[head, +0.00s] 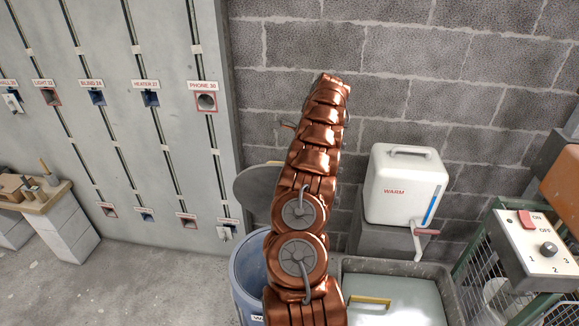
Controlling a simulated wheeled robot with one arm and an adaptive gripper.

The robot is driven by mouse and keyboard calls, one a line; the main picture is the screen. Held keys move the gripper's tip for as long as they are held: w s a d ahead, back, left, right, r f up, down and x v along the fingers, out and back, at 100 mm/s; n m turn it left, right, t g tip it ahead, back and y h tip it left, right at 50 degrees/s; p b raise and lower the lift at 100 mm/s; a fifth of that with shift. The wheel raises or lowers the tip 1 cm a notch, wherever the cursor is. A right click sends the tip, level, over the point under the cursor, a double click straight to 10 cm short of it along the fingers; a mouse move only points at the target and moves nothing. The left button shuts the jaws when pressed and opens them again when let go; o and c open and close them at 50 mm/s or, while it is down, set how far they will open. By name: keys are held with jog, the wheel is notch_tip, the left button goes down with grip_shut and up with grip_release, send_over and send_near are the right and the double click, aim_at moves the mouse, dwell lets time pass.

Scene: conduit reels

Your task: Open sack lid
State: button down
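My copper-coloured arm rises through the middle of the head view, but I cannot make out gripper fingers at its end. No label reading "sack" is visible, so I cannot tell which lid is the sack lid. A pale green lid (405,302) with a yellow handle (370,301) lies over a grey tub (432,268) at the bottom, cut off by the frame edge. Left of it is a blue round bin (246,279), partly hidden by my arm. A grey disc (258,190) stands tilted up behind this bin; it looks like a raised lid.
A white tank (405,187) marked WARM, with a tap (422,234), stands on a block behind the tub. A switch box (535,247) is at the right. The left wall panel (115,130) has labelled sockets. A small bench (42,196) is far left; floor before the panel is clear.

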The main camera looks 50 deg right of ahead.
jog(key=shift+w+a+r, duration=0.1)
jog(key=shift+w+r, duration=0.15)
jog(key=shift+r, duration=0.15)
jog(key=c, duration=1.5)
grip_release()
jog(key=shift+a, duration=0.1)
jog(key=o, duration=0.4)
jog(key=shift+s+f, duration=0.1)
jog(key=shift+s, duration=0.05)
jog(key=shift+c, duration=0.2)
jog(key=shift+s+f, duration=0.1)
